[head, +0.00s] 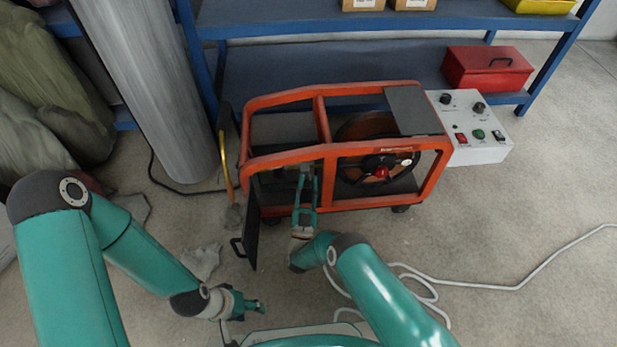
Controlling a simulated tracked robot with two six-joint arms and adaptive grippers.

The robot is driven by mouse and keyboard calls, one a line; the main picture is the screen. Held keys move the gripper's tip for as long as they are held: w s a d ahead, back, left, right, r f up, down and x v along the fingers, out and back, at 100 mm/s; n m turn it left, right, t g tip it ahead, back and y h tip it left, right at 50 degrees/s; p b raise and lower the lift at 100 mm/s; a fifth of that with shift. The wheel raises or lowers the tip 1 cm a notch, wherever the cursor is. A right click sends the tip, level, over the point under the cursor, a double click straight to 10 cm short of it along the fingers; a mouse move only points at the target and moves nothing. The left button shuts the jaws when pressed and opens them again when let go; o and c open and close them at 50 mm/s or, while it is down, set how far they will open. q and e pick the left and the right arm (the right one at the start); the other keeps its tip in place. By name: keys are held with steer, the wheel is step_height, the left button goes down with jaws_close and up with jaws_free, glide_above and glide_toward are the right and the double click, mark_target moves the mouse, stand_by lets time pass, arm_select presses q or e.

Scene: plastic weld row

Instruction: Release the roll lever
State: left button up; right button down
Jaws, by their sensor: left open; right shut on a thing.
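The orange-framed machine (340,203) stands on the floor in the middle of the head view. My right gripper (306,174) reaches in at its front opening, left of the middle post, and is shut on what appears to be the roll lever. The fingers and the dark interior hide most of that lever, so its angle cannot be told. A round dark wheel with a red knob (382,172) sits in the right half of the frame, apart from my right gripper. My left gripper (262,306) is open and empty, low over the floor in front of the machine.
A black door panel (252,222) hangs open at the machine's left front. A grey control box (470,127) is on its right. A large grey cylinder (150,90) stands at the left. A white cable (500,287) lies on the floor at right. A blue shelf (330,62) is behind.

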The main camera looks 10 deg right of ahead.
steer(key=shift+s+f, duration=0.1)
steer(key=shift+f, duration=0.05)
stand_by(0.3)
steer(key=c, duration=0.9)
jaws_free()
steer(key=shift+c, duration=0.2)
